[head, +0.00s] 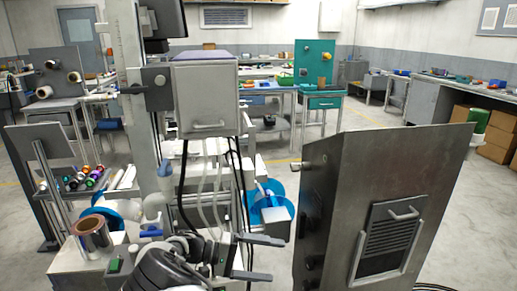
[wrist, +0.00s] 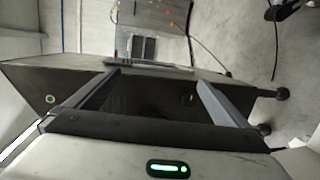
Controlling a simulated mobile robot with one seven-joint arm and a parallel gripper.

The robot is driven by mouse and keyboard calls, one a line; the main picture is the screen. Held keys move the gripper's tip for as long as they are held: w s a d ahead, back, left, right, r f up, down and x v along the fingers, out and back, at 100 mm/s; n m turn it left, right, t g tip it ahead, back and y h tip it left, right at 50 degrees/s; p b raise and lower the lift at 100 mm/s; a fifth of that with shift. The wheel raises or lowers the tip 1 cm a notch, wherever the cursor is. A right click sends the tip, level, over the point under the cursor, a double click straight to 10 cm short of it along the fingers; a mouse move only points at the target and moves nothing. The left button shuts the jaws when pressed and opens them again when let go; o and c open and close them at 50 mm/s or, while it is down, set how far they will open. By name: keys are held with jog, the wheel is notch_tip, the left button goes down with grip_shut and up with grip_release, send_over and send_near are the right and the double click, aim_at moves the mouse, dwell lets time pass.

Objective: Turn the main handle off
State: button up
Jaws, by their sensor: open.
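No part is clearly marked as the main handle, and I cannot tell which one it is. A large steel cabinet (head: 385,190) stands at the right front in the head view, with a small protruding knob or lever (head: 298,165) high on its left face and darker knobs below. A dark lever (head: 133,89) sticks out of a grey switch box (head: 157,88) on the post. My gripper (head: 268,258) is open and empty, its fingers pointing right towards the cabinet's left face. In the wrist view, my gripper (wrist: 160,80) spans a dark panel, with dark knobs (wrist: 281,93) to the right of the fingers.
A grey cabinet box (head: 206,95) with a pull handle hangs above cables. Blue reels (head: 268,200) stand behind my gripper. A copper-coloured roll (head: 91,232) sits at the left. Workbenches line the back. Open floor (head: 330,125) lies behind the steel cabinet.

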jog(key=s+d+r+m+g+y, duration=0.25)
jog(key=s+d+r+y, duration=0.45)
jog(key=d+r+y, duration=0.45)
jog(key=s+r+n+t+y, duration=0.15)
jog(key=s+r+t, duration=0.25)
jog(key=s+r, duration=0.4)
jog(key=s+r+t+y, duration=0.35)
jog(key=s+r, duration=0.25)
jog(key=s, duration=0.4)
notch_tip(320, 180, up, 27)
jog(key=p, duration=2.7)
jog(key=shift+s+f+h, duration=0.2)
jog(key=shift+s+h, duration=0.1)
jog(key=shift+h, duration=0.15)
